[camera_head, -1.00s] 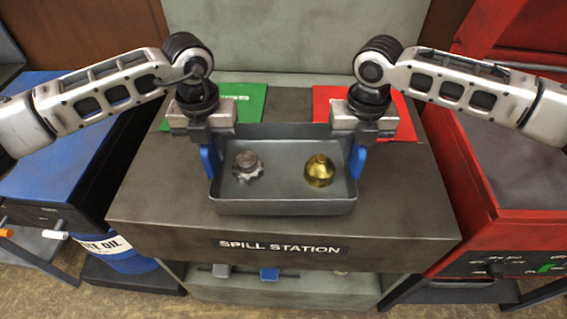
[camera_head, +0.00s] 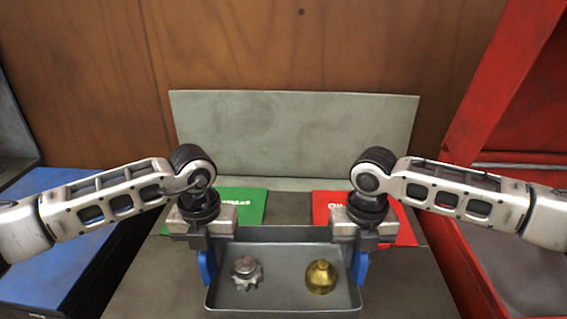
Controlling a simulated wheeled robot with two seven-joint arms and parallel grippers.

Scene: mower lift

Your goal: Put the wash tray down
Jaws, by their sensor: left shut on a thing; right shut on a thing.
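The grey wash tray (camera_head: 285,247) is in the lower middle of the head view, its near edge close to the bottom of the picture. A silver toothed part (camera_head: 246,273) lies in its left half and a round brass part (camera_head: 321,277) in its right half. My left gripper (camera_head: 207,255) is shut on the tray's left blue handle (camera_head: 206,270). My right gripper (camera_head: 361,255) is shut on the right blue handle (camera_head: 361,269). The fingertips are partly hidden. I cannot tell whether the tray's underside touches the bench.
The dark bench top (camera_head: 150,277) lies below and around the tray. A green mat (camera_head: 243,204) and a red mat (camera_head: 403,229) lie behind it. A grey back panel (camera_head: 293,135) stands behind. A blue cabinet (camera_head: 60,245) is left, a red cabinet (camera_head: 520,255) right.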

